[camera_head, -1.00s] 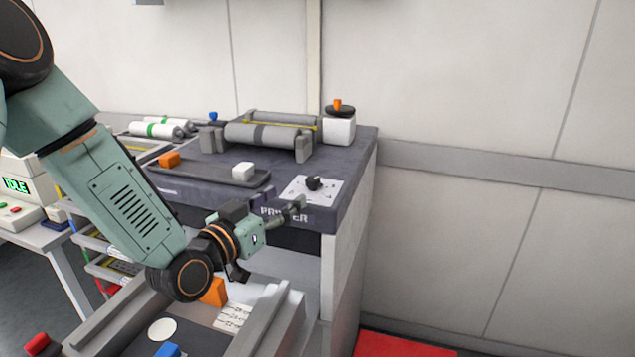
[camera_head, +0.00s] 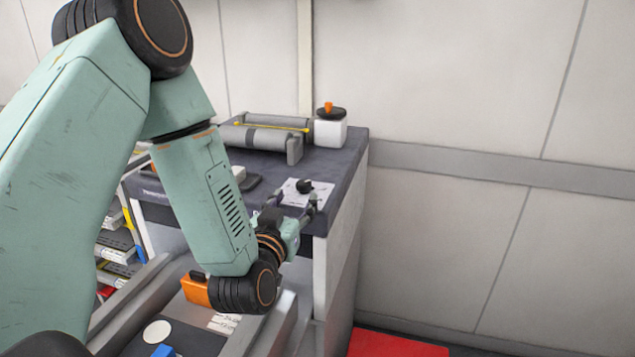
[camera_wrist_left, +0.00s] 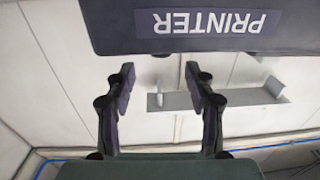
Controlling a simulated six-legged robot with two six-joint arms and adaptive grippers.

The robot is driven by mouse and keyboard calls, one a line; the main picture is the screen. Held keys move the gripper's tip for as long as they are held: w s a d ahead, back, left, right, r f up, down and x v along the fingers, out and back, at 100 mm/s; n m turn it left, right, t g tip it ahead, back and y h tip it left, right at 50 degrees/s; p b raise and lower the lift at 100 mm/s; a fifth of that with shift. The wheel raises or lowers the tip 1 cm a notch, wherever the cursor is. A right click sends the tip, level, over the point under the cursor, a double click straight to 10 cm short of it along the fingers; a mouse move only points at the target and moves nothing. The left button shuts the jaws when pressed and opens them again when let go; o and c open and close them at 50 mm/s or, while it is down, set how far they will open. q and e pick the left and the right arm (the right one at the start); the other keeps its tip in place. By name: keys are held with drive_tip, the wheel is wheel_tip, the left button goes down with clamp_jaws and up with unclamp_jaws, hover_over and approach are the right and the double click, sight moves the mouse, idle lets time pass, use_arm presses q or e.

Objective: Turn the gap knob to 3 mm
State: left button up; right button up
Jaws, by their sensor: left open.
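The gap knob (camera_head: 304,186) is a small black knob on a white marked plate (camera_head: 291,199), on the front right corner of the dark printer top (camera_head: 345,160). The scale marks are too small to read. My left gripper (camera_head: 294,205) is at the printer's front edge, just in front of the knob, with its fingers apart and empty. In the left wrist view my left gripper (camera_wrist_left: 159,72) is open, facing the printer front with its upside-down PRINTER label (camera_wrist_left: 200,22). The knob does not show there. My right gripper is not in view.
Grey rollers (camera_head: 262,138) and a white jar (camera_head: 330,132) with an orange-topped lid stand behind the knob. My left arm hides the printer's left part. An orange block (camera_head: 195,290) lies below by my wrist. A red mat (camera_head: 398,345) is on the floor at right.

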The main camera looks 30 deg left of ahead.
sight(301, 187)
use_arm(q)
drive_tip(key=x, duration=0.7)
drive_tip(key=shift+w+a, duration=0.1)
drive_tip(key=shift+a, duration=0.1)
drive_tip(key=shift+w, duration=0.25)
drive_tip(key=shift+d, duration=0.1)
drive_tip(key=shift+c, duration=0.4)
clamp_jaws()
